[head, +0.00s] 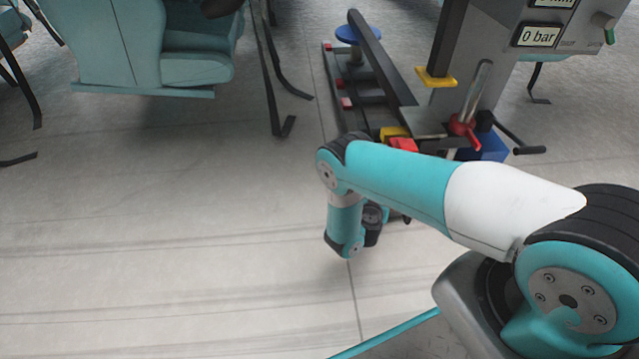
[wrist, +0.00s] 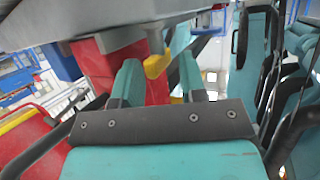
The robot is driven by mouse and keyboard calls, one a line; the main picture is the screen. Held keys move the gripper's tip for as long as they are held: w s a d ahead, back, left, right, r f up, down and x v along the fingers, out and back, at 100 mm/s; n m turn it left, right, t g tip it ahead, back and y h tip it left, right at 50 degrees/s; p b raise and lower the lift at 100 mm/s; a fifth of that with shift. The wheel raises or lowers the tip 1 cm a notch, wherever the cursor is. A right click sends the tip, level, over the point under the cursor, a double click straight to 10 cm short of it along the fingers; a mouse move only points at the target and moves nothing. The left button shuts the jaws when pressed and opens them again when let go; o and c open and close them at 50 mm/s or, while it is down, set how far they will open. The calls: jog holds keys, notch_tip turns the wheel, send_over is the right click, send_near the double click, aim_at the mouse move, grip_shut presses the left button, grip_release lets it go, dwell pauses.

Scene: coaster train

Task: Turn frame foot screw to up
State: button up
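My gripper (wrist: 157,84) shows in the wrist view with its two teal fingers apart and a gap between them. A red upright block (wrist: 108,68) stands beyond the fingers, partly hidden by the left one. A yellow piece (wrist: 156,64) hangs from a grey part just past the gap between the fingertips; I cannot tell if it touches them. I cannot tell for certain which part is the frame foot screw, or its position. In the head view my arm hides the gripper and much of the frame's near end, where a yellow part (head: 395,132) and a red part (head: 402,145) show.
The dark frame (head: 375,62) carries a blue disc (head: 352,34). Beside it stand a grey panel reading 0 bar (head: 537,36), a red-based clear cylinder (head: 474,95), a yellow-footed post (head: 436,77) and a black handle (head: 528,150). Teal seats (head: 155,45) stand left.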

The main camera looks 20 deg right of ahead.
jog(key=s+a+r+m+g+h+p, duration=0.1)
jog(key=s+a+r+m+g+h, duration=0.2)
jog(key=a, duration=0.5)
jog(key=s+a+r+m+g+h+p, duration=0.1)
jog(key=s+a+r+m+g, duration=0.15)
jog(key=a+r, duration=0.4)
jog(key=w+a+r+n+g+y+p, duration=0.1)
jog(key=a+r+n+g+y+p, duration=0.2)
jog(key=r, duration=0.9)
jog(key=shift+w+a+r+n+y, duration=0.15)
jog(key=shift+w+a+n+y, duration=0.3)
jog(key=shift+a+y, duration=0.85)
